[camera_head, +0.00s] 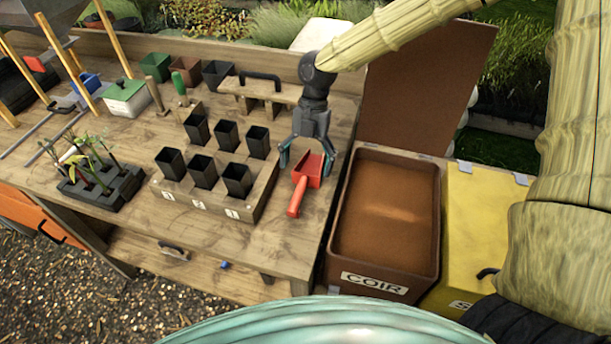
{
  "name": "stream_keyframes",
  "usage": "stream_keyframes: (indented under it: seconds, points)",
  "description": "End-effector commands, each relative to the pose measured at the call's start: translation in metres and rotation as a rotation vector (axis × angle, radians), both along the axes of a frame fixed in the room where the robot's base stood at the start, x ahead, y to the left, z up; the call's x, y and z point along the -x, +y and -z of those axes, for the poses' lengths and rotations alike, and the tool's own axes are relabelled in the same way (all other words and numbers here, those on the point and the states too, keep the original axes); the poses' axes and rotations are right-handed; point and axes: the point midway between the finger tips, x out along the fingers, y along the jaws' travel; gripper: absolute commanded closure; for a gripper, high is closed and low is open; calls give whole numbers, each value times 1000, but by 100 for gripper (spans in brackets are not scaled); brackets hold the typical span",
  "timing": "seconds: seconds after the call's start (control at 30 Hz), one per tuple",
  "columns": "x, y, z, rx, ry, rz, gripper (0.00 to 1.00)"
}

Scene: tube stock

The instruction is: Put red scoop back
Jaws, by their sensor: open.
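The red scoop (306,175) lies on the wooden bench top, right of the tube rack. Its handle points toward the front edge and its tray toward the back. My gripper (306,160) is open and points down over the scoop's tray end, with one finger on each side of it. I cannot tell whether the fingers touch the scoop. Another red handle (34,63) shows at the far left back, partly hidden, beside a blue scoop (88,84).
The open brown COIR bin (346,274) stands right of the bench, its lid raised behind. A closed yellow bin (481,220) is beside it. A wooden rack (225,202) with several black tubes is left of the scoop. A seedling tray (122,186) sits further left.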

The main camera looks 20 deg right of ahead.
Motion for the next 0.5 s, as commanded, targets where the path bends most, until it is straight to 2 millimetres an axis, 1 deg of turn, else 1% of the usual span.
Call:
stream_keyframes:
  seconds: [0.1, 0.3, 0.5]
  points:
    - [-8, -5, -20, 0, -4, 2, 13]
    - [-18, -11, -51, -1, -3, 1, 13]
    - [-24, -15, -69, 0, -1, 0, 13]
